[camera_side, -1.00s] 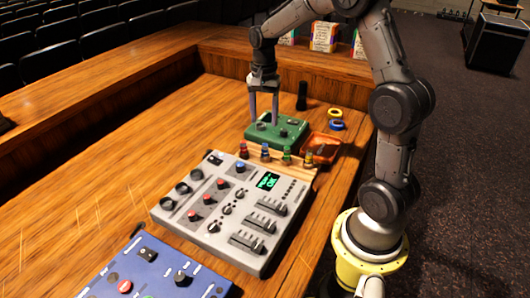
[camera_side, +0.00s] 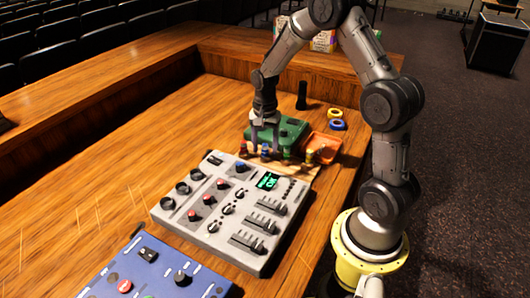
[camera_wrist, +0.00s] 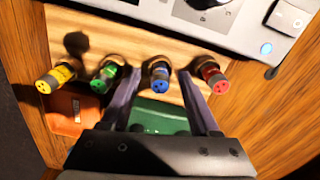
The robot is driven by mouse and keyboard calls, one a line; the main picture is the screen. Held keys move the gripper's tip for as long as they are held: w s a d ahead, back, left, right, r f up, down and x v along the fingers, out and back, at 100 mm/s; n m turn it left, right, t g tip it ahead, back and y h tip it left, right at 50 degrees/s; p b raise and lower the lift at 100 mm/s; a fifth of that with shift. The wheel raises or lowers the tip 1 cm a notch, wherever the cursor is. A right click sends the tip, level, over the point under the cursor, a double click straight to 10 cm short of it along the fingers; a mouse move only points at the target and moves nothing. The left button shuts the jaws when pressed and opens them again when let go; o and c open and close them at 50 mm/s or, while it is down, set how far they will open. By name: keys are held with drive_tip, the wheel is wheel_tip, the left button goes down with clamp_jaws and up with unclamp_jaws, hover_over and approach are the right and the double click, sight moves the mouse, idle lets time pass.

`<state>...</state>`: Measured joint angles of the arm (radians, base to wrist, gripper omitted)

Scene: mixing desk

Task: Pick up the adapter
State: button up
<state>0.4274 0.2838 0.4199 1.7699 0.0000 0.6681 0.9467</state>
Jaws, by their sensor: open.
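Several small adapters with coloured ends stand in a row on a light wooden rack (camera_wrist: 128,40): red (camera_wrist: 211,73), blue (camera_wrist: 159,78), green (camera_wrist: 104,79) and yellow (camera_wrist: 57,78). In the side view they stand behind the grey mixer, with the blue one (camera_side: 265,152) partly hidden by the fingers. My gripper (camera_wrist: 158,74) is open and low over the rack. In the wrist view its two fingers lie on either side of the blue adapter, with gaps showing. I cannot tell whether the fingertips reach fully down around it.
The grey mixer (camera_side: 215,228) is in front of the rack and a green box (camera_side: 291,127) is behind it. An orange tray (camera_side: 326,143), yellow and blue tape rolls (camera_side: 337,125) and a black cylinder (camera_side: 302,96) are nearby. Bare wood lies to the left.

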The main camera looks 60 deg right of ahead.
clamp_jaws()
drive_tip(key=shift+r, duration=0.15)
idle(0.4)
